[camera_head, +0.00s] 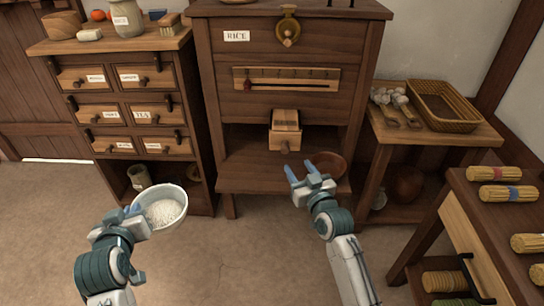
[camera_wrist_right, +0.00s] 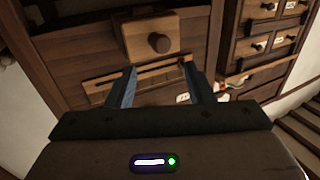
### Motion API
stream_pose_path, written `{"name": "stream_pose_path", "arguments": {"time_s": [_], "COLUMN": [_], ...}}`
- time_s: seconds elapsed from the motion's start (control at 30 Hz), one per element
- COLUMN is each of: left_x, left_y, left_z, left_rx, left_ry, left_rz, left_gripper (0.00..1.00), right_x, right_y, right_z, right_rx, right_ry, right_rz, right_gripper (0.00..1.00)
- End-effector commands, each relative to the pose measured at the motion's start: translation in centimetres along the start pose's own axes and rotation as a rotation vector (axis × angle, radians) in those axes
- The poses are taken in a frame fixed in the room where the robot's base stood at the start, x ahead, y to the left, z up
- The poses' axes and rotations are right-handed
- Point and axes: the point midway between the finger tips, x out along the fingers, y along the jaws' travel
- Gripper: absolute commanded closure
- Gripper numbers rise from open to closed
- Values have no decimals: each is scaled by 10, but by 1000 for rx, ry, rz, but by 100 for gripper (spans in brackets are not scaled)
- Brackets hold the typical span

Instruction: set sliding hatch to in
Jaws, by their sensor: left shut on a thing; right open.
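A pale wooden block with a round knob, which looks like the sliding hatch (camera_head: 286,118), juts forward from the lower front of the dark rice cabinet (camera_head: 225,60). In the right wrist view the hatch (camera_wrist_right: 138,38) shows beyond the fingertips, knob facing me. My right gripper (camera_head: 304,172) is open and empty, below and slightly right of the knob in the head view, apart from it. It also shows in the right wrist view (camera_wrist_right: 160,88). My left gripper (camera_head: 134,212) is shut on a white bowl (camera_head: 178,220) of white grains, at the lower left.
A brown bowl (camera_head: 328,162) stands on the cabinet's lower shelf, close behind my right gripper. A drawer chest (camera_head: 60,50) stands left. A side table (camera_head: 440,138) with a basket (camera_head: 460,124) stands right. Open floor lies in front.

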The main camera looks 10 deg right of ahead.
Motion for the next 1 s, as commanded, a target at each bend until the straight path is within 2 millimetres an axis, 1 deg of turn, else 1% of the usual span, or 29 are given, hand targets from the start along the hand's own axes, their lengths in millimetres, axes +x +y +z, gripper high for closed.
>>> {"name": "stream_pose_path", "arguments": {"time_s": [0.03, 0.1, 0.23, 0.4, 0.8, 0.87, 0.93, 1.0], "left_x": [-1, -1, -2, -2, -2, -2, -2, -2], "left_y": [0, 0, 1, 1, 1, 1, 1, 1], "left_z": [-3, -4, -4, -5, -5, -5, -5, -5], "left_rx": [-1, -1, -1, -1, -1, -1, -1, -1], "left_ry": [2, 2, 2, 2, 2, 2, 2, 2], "left_rz": [0, 0, 0, 0, 0, 0, 0, 0], "left_gripper": [100, 100, 100, 100, 100, 100, 100, 100], "right_x": [-9, -18, -29, -33, -33, -36, -43, -57], "right_y": [0, 0, 0, 0, 0, 1, 2, 5], "right_z": [-1, 0, 0, -1, -1, -3, -10, -24], "right_rx": [-1, -1, 0, 0, -1, -2, -6, -10], "right_ry": [-1, -2, 0, 2, 3, 14, 44, 104], "right_rz": [0, 0, 0, 0, 1, 5, 15, 32], "right_gripper": [52, 52, 52, 52, 52, 52, 52, 52]}}
